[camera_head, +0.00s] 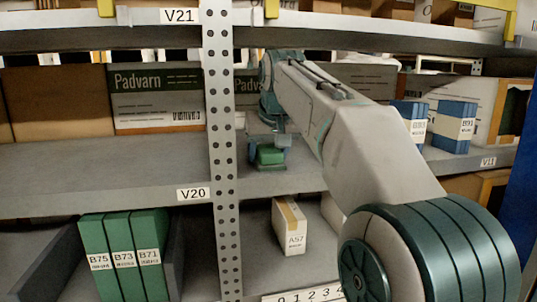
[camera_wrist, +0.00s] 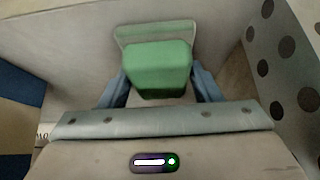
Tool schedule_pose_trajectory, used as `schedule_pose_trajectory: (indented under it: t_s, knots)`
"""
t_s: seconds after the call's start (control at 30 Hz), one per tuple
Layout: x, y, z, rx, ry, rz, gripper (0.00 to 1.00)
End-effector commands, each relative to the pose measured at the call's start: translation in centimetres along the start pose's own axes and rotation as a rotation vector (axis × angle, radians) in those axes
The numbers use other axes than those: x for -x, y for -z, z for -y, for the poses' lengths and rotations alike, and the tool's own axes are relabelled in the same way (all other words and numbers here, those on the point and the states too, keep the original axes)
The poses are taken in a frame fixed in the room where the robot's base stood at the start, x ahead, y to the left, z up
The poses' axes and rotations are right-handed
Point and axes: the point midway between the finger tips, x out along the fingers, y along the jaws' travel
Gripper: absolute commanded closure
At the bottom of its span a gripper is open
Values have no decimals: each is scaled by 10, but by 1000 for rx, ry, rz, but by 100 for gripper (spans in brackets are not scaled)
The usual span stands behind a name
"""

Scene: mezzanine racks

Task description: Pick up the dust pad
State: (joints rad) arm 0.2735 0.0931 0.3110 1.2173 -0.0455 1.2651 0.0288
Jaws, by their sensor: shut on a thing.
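The dust pad looks like a green block with rounded edges. In the head view the green pad (camera_head: 270,156) is at the middle shelf, just right of the perforated post. My gripper (camera_head: 268,146) is above it, pointing down, with its fingers at the pad's sides. In the wrist view the green pad (camera_wrist: 157,68) sits between the two blue-grey fingers of my gripper (camera_wrist: 160,88), which is shut on it. I cannot tell whether the pad touches the shelf.
The perforated post (camera_head: 220,130) stands close left of my gripper. A Padvarn box (camera_head: 158,98) is behind it to the left. Blue boxes (camera_head: 453,127) stand right on the shelf. Green binders (camera_head: 123,255) and a white box labelled A57 (camera_head: 290,228) are below.

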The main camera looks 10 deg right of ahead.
Motion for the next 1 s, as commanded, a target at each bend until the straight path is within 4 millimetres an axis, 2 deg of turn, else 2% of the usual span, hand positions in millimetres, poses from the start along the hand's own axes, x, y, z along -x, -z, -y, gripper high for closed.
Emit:
schedule_pose_trajectory:
  t_s: [0.27,0.5,0.7,1.0]
  knots:
    - [10,7,0,0,0,-3,66]
    - [36,24,0,0,1,-4,66]
    - [73,14,-42,-5,-4,-5,66]
    - [114,8,-82,-2,-1,-2,66]
